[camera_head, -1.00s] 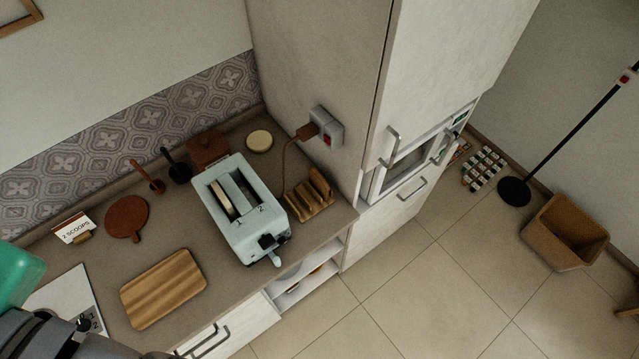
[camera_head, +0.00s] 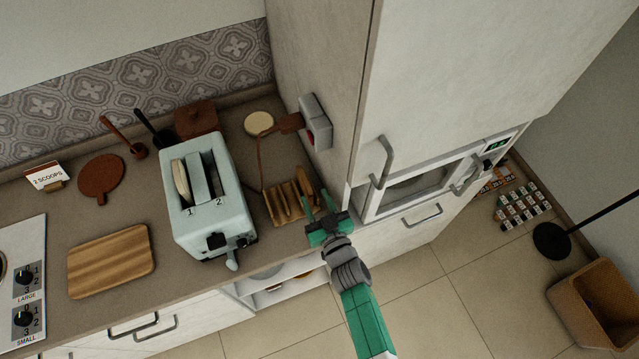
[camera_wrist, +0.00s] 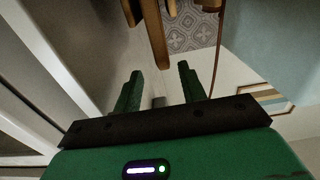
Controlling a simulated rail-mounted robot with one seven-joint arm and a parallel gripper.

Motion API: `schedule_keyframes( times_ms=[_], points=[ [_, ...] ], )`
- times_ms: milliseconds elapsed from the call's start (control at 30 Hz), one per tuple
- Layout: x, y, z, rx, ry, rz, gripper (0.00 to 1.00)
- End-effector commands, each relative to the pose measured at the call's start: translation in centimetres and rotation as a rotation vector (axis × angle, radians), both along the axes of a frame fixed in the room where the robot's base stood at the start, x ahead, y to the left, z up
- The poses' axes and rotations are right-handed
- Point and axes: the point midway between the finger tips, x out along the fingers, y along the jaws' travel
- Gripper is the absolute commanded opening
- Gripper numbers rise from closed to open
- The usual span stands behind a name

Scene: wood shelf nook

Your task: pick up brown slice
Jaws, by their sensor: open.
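A wooden rack (camera_head: 282,212) stands on the counter right of the toaster, with upright brown pieces in it. One of them, a brown slice (camera_head: 304,183), stands at its right end. I cannot cleanly tell slices from rack slats. My gripper (camera_head: 317,204) is at the rack's front right, near the counter edge, with its green fingers apart and nothing between them. In the wrist view, the fingers (camera_wrist: 160,75) point toward brown wooden pieces (camera_wrist: 155,30) at the top edge, which lie beyond the tips.
The pale toaster (camera_head: 205,215) holds a light slice (camera_head: 181,183) in its left slot. A cord runs behind the rack to a wall socket (camera_head: 315,122). A tall cabinet (camera_head: 330,60) stands close on the right. A cutting board (camera_head: 112,260) lies at left.

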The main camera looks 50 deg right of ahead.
Motion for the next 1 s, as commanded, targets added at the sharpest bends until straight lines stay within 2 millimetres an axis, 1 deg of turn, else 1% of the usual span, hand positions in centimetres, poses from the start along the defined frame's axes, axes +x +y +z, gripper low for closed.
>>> schedule_keyframes(
  times_ms=[133, 267, 367, 433, 533, 600, 667, 767, 933, 1000],
  points=[
    [0.7, -0.4, -0.1, -0.002, -0.001, 0.000, 0.41],
    [2.3, -1.1, -0.1, -0.002, -0.002, 0.001, 0.41],
    [2.6, -1.2, 0.0, -0.002, -0.001, 0.000, 0.41],
    [3.4, -1.5, -0.3, -0.003, -0.002, 0.002, 0.41],
    [5.3, -2.2, -0.6, -0.004, -0.004, 0.003, 0.41],
    [6.3, -2.7, -0.4, -0.004, -0.001, 0.002, 0.41],
    [6.9, -3.0, -0.3, -0.003, -0.001, 0.002, 0.41],
    [7.3, -3.2, -0.1, -0.002, -0.001, 0.000, 0.41],
    [7.2, -3.3, 0.0, -0.002, -0.001, -0.001, 0.41],
    [7.2, -3.3, 0.0, -0.002, -0.001, -0.001, 0.27]
  ],
)
